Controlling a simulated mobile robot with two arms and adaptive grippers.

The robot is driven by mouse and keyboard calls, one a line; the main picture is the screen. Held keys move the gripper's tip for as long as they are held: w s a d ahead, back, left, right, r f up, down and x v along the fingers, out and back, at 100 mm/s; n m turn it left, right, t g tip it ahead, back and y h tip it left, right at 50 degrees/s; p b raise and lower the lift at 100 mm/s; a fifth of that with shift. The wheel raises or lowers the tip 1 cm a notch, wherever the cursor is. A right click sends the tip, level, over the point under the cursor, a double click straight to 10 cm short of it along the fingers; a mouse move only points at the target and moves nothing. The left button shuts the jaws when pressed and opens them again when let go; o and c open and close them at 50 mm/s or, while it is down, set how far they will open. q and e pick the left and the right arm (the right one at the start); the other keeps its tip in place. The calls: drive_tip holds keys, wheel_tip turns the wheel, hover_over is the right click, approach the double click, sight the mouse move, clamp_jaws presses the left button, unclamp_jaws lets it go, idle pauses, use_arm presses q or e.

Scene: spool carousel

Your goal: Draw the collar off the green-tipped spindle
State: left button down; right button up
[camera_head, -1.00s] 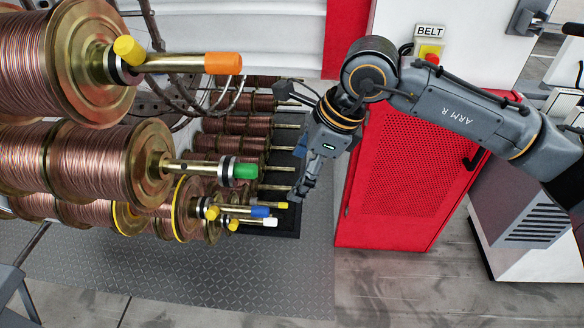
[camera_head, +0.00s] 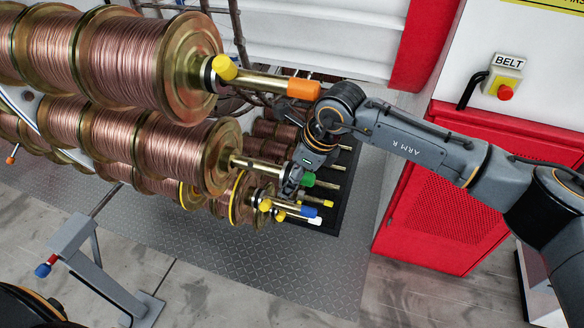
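The green-tipped spindle (camera_head: 248,163) sticks out to the right from the middle row of copper spools. Its green tip (camera_head: 308,180) shows just right of my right gripper (camera_head: 291,186). The gripper reaches down from above and crosses the spindle right behind the tip. The collar, a black and white ring in the earlier frame, is now hidden behind the gripper. I cannot tell whether the fingers are open or shut on it. My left gripper is not in view.
An orange-tipped spindle with a yellow knob (camera_head: 224,67) juts out just above my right gripper. Blue- and white-tipped spindles (camera_head: 309,212) lie close below. A red cabinet (camera_head: 440,205) and a belt button box (camera_head: 502,83) stand to the right. A grey stand (camera_head: 95,270) is at lower left.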

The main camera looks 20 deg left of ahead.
drive_tip(key=shift+a+f, duration=0.2)
drive_tip(key=shift+f, duration=0.25)
drive_tip(key=c, duration=1.5)
drive_tip(key=shift+d+r+b, duration=0.15)
drive_tip(key=shift+d+b, duration=0.45)
drive_tip(key=shift+d, duration=1.7)
drive_tip(key=shift+d+r+b, duration=0.1)
drive_tip(key=shift+d+b, duration=0.5)
drive_tip(key=shift+d, duration=1.65)
drive_tip(key=shift+s+d+b, duration=0.1)
drive_tip(key=shift+d+b, duration=0.35)
